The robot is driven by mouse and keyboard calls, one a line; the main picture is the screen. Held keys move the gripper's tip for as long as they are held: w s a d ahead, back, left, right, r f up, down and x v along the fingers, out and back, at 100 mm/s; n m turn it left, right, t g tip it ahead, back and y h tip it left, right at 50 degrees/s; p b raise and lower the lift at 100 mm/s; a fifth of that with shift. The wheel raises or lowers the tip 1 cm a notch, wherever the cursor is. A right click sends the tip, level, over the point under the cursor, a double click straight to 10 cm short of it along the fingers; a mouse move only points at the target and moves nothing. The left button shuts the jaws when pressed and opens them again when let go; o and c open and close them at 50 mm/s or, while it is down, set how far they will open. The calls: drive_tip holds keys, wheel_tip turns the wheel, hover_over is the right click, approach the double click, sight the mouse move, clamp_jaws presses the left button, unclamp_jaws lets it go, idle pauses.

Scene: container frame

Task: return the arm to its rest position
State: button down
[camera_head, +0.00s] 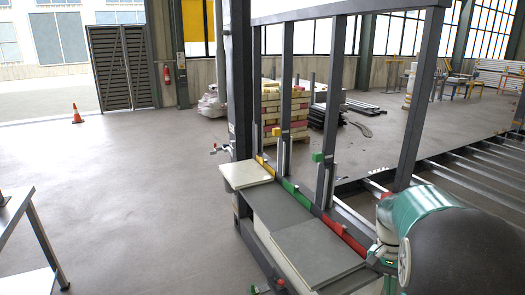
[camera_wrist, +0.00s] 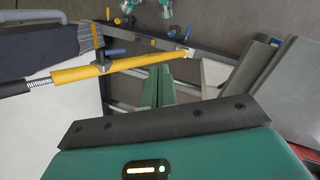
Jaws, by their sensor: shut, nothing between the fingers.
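My arm shows at the lower right of the head view as a teal and black link (camera_head: 430,212), beside the container frame (camera_head: 238,90). In the wrist view, my gripper (camera_wrist: 158,72) shows as two green fingers close together beyond a dark bolted plate. The fingers are shut and hold nothing. A yellow bar (camera_wrist: 90,72) with a dark end crosses the wrist view just beyond and left of the fingers; I cannot tell whether they touch it. The fingers cannot be made out in the head view.
Grey panels (camera_head: 315,245) lie along the frame's base beside yellow, green and red strips. A metal table (camera_head: 38,235) stands at the left edge. A traffic cone (camera_head: 77,114) and a pallet stack (camera_head: 285,105) stand farther back. The floor between table and frame is clear.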

drive_tip(key=s+a+r+n+t, duration=0.4)
drive_tip(key=s+a+r, duration=0.2)
drive_tip(key=a, duration=0.3)
drive_tip(key=s+a+r+n+t, duration=0.4)
drive_tip(key=s+a+r, duration=0.2)
drive_tip(key=s+a, duration=0.3)
drive_tip(key=shift+s+a+r+n+t+y, duration=0.2)
drive_tip(key=shift+s+n+t+y, duration=0.1)
drive_tip(key=shift+t, duration=0.1)
